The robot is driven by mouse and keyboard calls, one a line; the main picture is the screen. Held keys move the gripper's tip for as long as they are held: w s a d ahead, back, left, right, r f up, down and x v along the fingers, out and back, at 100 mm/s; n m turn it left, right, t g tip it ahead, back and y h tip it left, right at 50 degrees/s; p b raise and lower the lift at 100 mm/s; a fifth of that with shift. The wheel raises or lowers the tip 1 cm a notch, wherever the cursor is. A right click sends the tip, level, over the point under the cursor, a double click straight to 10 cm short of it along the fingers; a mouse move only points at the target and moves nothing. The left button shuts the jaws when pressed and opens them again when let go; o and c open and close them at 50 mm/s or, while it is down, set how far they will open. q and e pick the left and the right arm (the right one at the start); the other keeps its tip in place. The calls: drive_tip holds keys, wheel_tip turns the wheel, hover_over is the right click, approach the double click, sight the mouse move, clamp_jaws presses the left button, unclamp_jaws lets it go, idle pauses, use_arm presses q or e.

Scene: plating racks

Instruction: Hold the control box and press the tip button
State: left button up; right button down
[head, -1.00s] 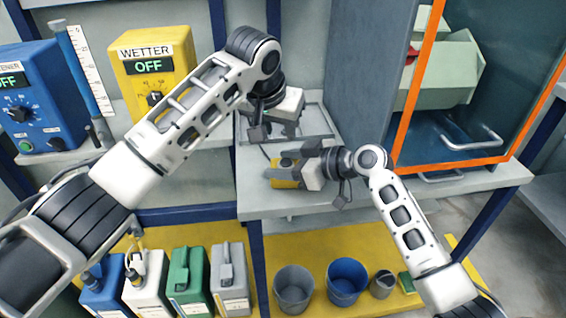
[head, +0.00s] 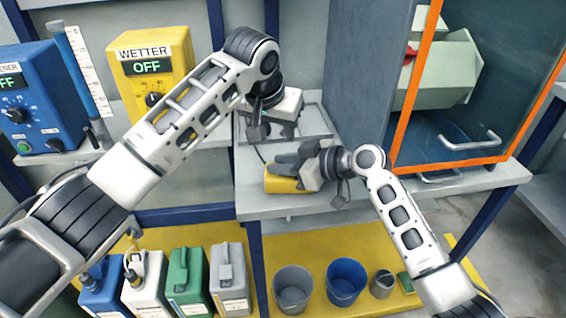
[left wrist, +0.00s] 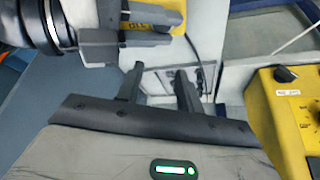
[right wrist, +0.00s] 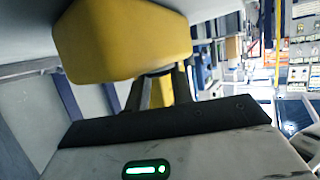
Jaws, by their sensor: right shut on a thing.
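The yellow control box (head: 283,186) lies on the grey shelf, below my left gripper. My right gripper (head: 288,164) comes in from the right and is shut on it. In the right wrist view the box (right wrist: 125,42) fills the top, with a yellow part between the fingers (right wrist: 160,92). The box (left wrist: 150,12) also shows at the top of the left wrist view, partly covered by the right gripper's fingers. My left gripper (head: 272,131) hangs above the shelf, fingers down, apart and empty (left wrist: 158,88). I cannot make out the tip button.
A grey-rimmed tray or frame (head: 318,138) lies on the shelf behind the grippers. A yellow WETTER box (head: 150,72) and a blue box (head: 40,100) stand left. An orange-framed cabinet (head: 400,125) stands right. Canisters and buckets (head: 293,290) stand below.

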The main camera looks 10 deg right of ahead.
use_arm(q)
clamp_jaws()
idle(1.8)
